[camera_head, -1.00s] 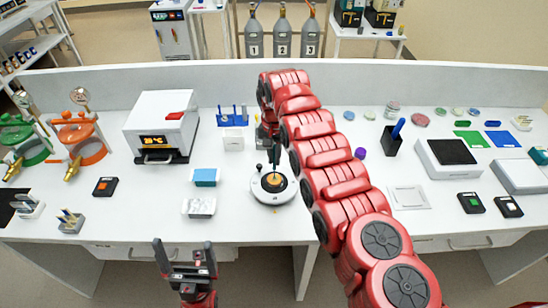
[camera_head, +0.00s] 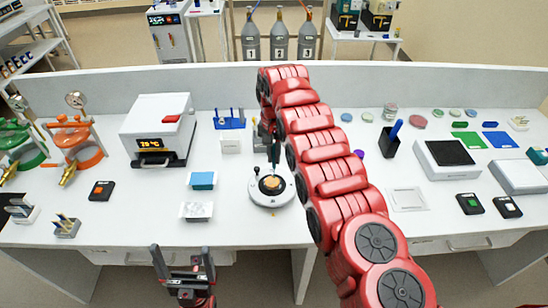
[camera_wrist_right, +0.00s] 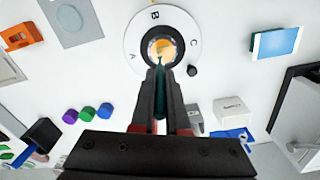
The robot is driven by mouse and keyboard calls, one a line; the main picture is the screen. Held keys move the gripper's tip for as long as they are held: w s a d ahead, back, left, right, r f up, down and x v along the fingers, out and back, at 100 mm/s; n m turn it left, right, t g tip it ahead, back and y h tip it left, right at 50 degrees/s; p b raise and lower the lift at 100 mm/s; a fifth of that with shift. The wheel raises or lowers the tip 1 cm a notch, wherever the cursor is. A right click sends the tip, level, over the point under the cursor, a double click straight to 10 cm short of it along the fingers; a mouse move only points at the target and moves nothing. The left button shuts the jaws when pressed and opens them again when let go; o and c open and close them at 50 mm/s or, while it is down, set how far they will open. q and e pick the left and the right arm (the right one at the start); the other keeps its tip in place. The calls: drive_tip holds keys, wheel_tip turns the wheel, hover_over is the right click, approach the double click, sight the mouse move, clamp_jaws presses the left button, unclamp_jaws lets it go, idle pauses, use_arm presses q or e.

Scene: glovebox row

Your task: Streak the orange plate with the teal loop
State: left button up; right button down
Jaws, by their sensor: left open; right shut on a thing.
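The orange plate (camera_head: 271,184) sits in the middle of a round white turntable (camera_head: 258,199) on the bench, and it also shows in the right wrist view (camera_wrist_right: 163,47). The turntable's rim (camera_wrist_right: 136,30) carries the letters A, B and C. My right gripper (camera_head: 274,150) is above the plate's far side, shut on the teal loop (camera_wrist_right: 160,78). The loop points down at the plate; I cannot tell if its tip touches. My left gripper (camera_head: 183,262) is open and empty in front of the bench's front edge.
A blue-topped box (camera_head: 202,180) and a foil-like tray (camera_head: 196,211) stand left of the turntable. A blue rack (camera_head: 229,123) and white box (camera_head: 231,146) stand behind it. An oven-like box (camera_head: 158,128) is further left. My right arm hides bench to the right.

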drive_tip(key=shift+r, duration=0.55)
wheel_tip(320, 180, up, 4)
drive_tip(key=p, duration=0.4)
drive_tip(key=shift+f, duration=0.1)
drive_tip(key=shift+f, duration=0.1)
